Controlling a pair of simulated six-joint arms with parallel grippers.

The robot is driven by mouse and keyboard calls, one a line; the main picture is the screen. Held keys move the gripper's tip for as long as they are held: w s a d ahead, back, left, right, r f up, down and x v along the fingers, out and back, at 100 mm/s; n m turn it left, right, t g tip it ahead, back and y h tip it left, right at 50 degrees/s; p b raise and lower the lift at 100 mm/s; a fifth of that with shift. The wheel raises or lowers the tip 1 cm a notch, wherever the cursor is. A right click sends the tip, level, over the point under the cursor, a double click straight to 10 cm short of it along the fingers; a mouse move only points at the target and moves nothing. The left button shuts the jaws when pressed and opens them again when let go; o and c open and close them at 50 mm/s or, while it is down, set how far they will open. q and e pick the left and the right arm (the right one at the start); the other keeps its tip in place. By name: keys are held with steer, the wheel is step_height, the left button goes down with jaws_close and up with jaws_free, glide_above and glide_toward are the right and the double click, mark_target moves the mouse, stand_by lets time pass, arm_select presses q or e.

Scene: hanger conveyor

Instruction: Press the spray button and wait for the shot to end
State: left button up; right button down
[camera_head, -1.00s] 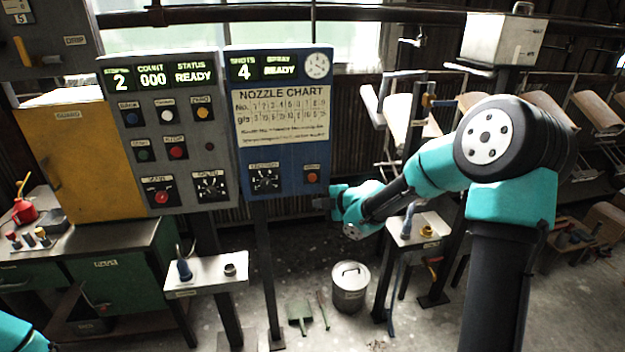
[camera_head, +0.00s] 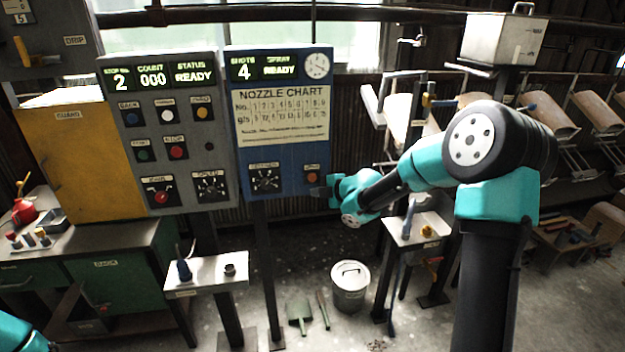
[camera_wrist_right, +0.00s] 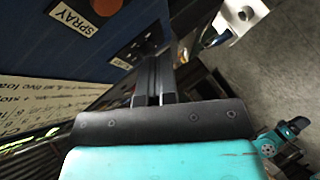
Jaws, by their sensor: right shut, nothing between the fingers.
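The orange spray button (camera_head: 311,178) sits at the lower right of the blue panel (camera_head: 290,212), under a small label. In the right wrist view the spray button (camera_wrist_right: 106,7) shows at the top edge beside its SPRAY label. My right gripper (camera_head: 318,191) is shut and empty, just to the right of and slightly below the button in the head view. In the right wrist view its fingers (camera_wrist_right: 153,75) are together and a gap to the button shows. The panel's displays read SHOTS 4 and SPRAY READY. Of my left arm only a teal part shows at the lower left.
A grey control panel (camera_head: 205,150) with several buttons and knobs stands left of the blue panel. A nozzle chart (camera_head: 283,117) and a dial (camera_head: 317,65) are above. Small stands (camera_head: 205,272) and a lidded bucket (camera_head: 350,285) are below. Hangers with curved parts are at right.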

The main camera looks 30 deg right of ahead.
steer(key=shift+w+d, duration=0.2)
steer(key=shift+w, duration=0.6)
steer(key=shift+w+d, duration=0.2)
steer(key=shift+w, duration=0.55)
steer(key=shift+w+d, duration=0.2)
steer(key=shift+w, duration=0.6)
steer(key=shift+w, duration=0.2)
steer(key=shift+w+d, duration=0.1)
steer(key=shift+w, duration=0.1)
steer(key=shift+w+d, duration=0.15)
steer(key=shift+w, duration=0.3)
stand_by(1.0)
steer(key=shift+s, duration=0.1)
steer(key=shift+s+a, duration=0.25)
steer(key=shift+s, duration=0.5)
steer(key=s, duration=0.2)
steer(key=s+a, duration=0.1)
steer(key=s, duration=0.2)
steer(key=shift+a, duration=0.1)
stand_by(0.6)
